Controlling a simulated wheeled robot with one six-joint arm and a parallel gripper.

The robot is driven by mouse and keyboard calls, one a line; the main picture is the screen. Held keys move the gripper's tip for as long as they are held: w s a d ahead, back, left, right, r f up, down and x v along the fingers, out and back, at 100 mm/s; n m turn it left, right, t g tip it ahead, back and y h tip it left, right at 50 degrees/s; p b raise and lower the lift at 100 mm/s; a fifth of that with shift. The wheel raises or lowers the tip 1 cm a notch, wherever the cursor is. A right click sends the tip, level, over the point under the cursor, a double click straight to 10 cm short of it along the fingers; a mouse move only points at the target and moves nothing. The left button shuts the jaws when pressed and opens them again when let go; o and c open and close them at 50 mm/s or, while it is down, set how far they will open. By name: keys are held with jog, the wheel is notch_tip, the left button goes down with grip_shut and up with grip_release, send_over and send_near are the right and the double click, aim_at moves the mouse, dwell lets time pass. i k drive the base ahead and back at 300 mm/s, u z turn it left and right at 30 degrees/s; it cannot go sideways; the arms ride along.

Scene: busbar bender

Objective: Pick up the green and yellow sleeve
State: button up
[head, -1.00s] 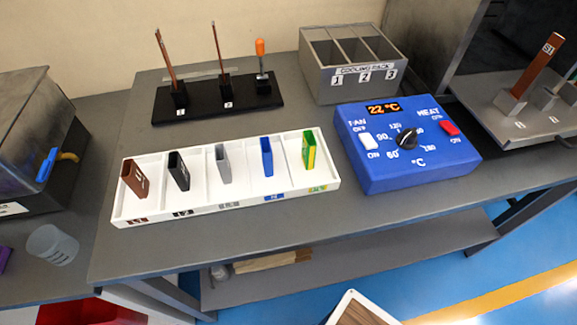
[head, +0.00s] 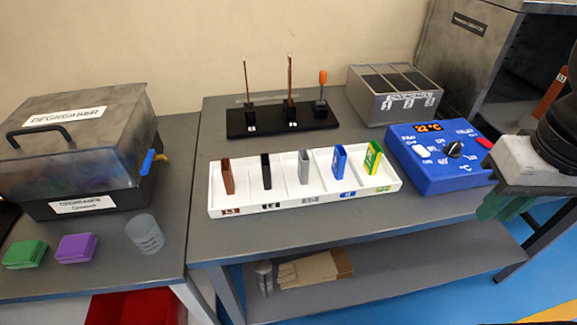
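The green and yellow sleeve (head: 373,158) stands upright in the rightmost compartment of the white tray (head: 300,208) on the grey table. The other compartments hold a brown sleeve (head: 227,177), a black one (head: 266,171), a grey one (head: 304,167) and a blue one (head: 339,161). My gripper (head: 500,203) enters at the right edge, beside the blue control box and well right of the sleeve. Dark green finger-like parts show below its pale body. I cannot tell whether it is open or shut.
The blue control box (head: 440,180) reads 22 °C and stands right of the tray. A black stand (head: 270,128) with upright rods is behind the tray, and a cooling rack (head: 395,100) is at the back right. The degreaser (head: 75,150) and a clear cup (head: 145,234) are at left.

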aim_at(374, 153)
jog(key=u, duration=1.4)
jog(key=k, duration=0.8)
jog(key=z, duration=0.95)
jog(key=i, duration=1)
jog(key=z, duration=0.55)
